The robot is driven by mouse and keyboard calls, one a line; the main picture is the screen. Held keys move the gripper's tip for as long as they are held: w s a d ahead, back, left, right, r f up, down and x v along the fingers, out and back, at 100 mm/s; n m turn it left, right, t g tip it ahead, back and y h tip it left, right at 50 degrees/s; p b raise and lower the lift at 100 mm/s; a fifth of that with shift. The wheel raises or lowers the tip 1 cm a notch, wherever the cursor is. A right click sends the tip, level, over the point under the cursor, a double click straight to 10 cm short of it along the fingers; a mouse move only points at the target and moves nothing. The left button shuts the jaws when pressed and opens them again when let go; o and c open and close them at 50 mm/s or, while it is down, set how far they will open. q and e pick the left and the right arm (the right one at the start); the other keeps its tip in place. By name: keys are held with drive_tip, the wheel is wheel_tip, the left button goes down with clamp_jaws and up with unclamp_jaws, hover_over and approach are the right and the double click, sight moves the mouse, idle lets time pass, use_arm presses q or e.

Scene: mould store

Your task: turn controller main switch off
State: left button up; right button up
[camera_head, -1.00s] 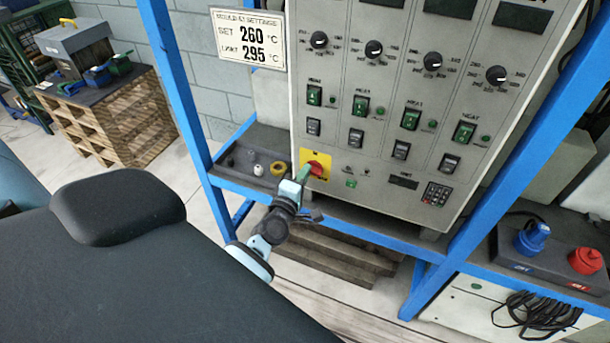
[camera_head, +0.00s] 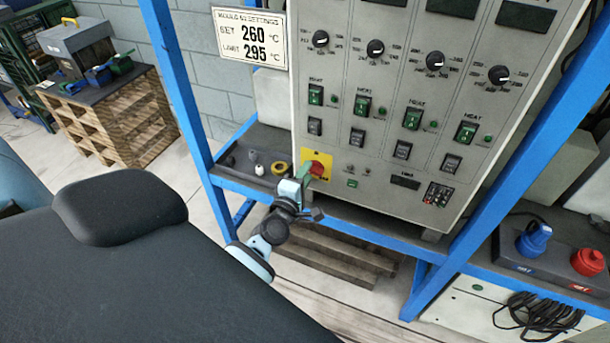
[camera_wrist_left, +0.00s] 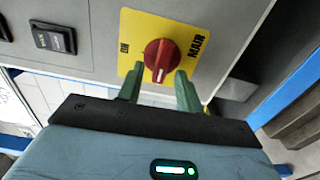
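The controller main switch is a red rotary knob (camera_head: 316,168) on a yellow plate (camera_head: 319,156) at the lower left of the grey controller panel. In the left wrist view the knob (camera_wrist_left: 159,55) has a white pointer line facing down toward my gripper. The plate (camera_wrist_left: 190,27) reads ON on the left and MAIN on the right. My left gripper (camera_head: 308,173) is at the knob. In the wrist view its green fingers (camera_wrist_left: 158,76) are apart, one on each side of the knob's lower part. Contact cannot be told. My right gripper is not in view.
The controller (camera_head: 385,110) stands in a blue frame (camera_head: 180,90) with uprights on both sides. A grey shelf left of the switch holds a yellow ring (camera_head: 279,168) and small parts. A settings sign (camera_head: 249,38) hangs at upper left. Blue and red sockets (camera_head: 588,261) sit at right.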

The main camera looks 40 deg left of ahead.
use_arm(q)
drive_tip(key=v, duration=0.7)
drive_tip(key=shift+s, duration=0.4)
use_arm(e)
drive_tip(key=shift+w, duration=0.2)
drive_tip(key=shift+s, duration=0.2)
